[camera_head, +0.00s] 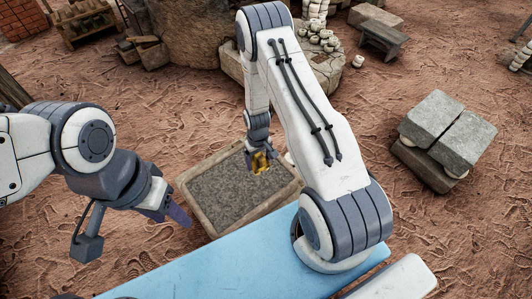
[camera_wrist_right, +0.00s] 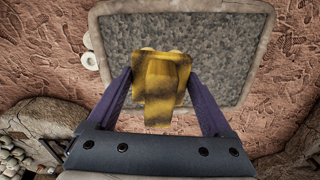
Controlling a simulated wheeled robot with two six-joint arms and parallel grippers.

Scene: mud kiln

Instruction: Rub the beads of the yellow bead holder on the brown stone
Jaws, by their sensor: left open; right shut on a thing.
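The yellow bead holder (camera_head: 261,163) is in my right gripper (camera_head: 257,155), over the stone. In the right wrist view the bead holder (camera_wrist_right: 161,82) sits between the purple fingers of my right gripper (camera_wrist_right: 162,88), which is shut on it. Its far end has pale rounded tips, perhaps the beads. The stone is a grey-brown rough slab in a tan frame (camera_head: 212,226); it also shows in the right wrist view (camera_wrist_right: 215,60). I cannot tell whether the beads touch it. My left gripper (camera_head: 180,212) is open and empty, left of the slab's frame.
A stack of grey blocks (camera_head: 449,132) stands at the right on the reddish ground. A small bench (camera_head: 383,40) and a pile of pale round pieces (camera_head: 322,40) are at the back. Bare ground lies around the slab. A pale ring (camera_wrist_right: 90,61) lies beside the frame.

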